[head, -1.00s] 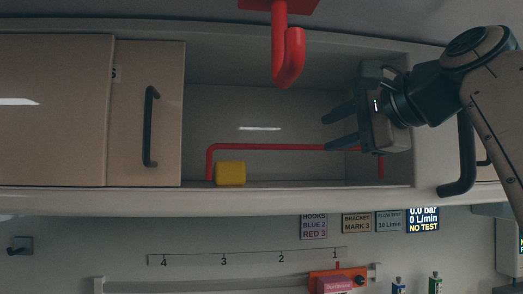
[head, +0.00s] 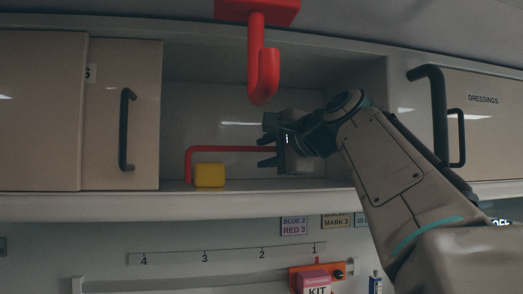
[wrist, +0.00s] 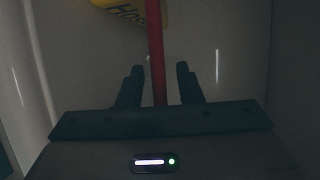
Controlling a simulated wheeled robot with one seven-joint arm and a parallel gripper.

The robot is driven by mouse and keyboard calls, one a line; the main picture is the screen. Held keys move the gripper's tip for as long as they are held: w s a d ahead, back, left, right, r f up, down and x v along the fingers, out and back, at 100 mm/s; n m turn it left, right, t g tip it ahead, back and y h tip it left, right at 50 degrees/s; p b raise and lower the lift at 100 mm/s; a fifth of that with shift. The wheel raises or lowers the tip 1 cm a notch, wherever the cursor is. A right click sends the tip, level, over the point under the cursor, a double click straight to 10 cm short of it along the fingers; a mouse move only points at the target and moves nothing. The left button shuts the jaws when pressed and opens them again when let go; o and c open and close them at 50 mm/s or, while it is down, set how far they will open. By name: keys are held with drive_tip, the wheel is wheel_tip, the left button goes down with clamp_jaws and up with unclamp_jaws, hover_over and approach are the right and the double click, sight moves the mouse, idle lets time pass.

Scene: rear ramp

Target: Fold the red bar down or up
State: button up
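The red bar (head: 225,149) stands upright as a low rail in the open cupboard compartment, its left end bent down to the shelf. My gripper (head: 264,152) is inside the compartment at the right part of the bar, fingers pointing left. In the wrist view the red bar (wrist: 155,45) runs between the two spread fingers of my gripper (wrist: 158,85), with a gap on each side. The gripper is open and holds nothing. The right end of the bar is hidden behind my gripper in the head view.
A yellow block (head: 209,175) sits on the shelf by the bar's left end; its partly cut-off lettering shows in the wrist view (wrist: 133,10). A red hook (head: 262,70) hangs in front above. A closed door (head: 120,130) bounds the left, the dressings door (head: 483,125) the right.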

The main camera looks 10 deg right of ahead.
clamp_jaws()
drive_tip(key=shift+f+b, duration=0.15)
drive_tip(key=shift+b, duration=0.15)
